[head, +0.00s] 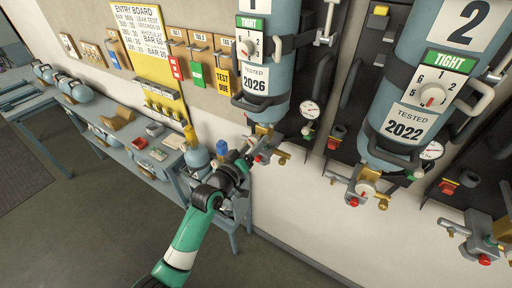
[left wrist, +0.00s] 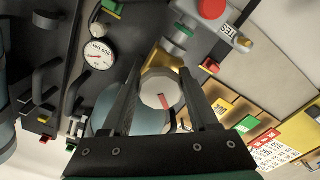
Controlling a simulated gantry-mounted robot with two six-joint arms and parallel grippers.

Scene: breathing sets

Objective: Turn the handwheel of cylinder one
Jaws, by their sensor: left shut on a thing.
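Cylinder one (head: 278,80) is the blue-grey cylinder at top centre in the head view, with a green TIGHT label, a dial and a TESTED 2026 label. Its top is cut off by the frame. Its valve sits below it, partly hidden by my left gripper (head: 252,158). In the left wrist view, the round pale handwheel (left wrist: 160,90) with a red mark lies between the two dark fingers of my left gripper (left wrist: 160,74), which is shut on it. My right gripper is not in view.
A second cylinder (head: 405,105), marked 2 and TESTED 2022, hangs to the right. A pressure gauge (head: 309,109) is beside cylinder one. A blue bench (head: 160,180) with boxes and bottles stands at left, under a yellow entry board (head: 142,40). The floor at lower left is clear.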

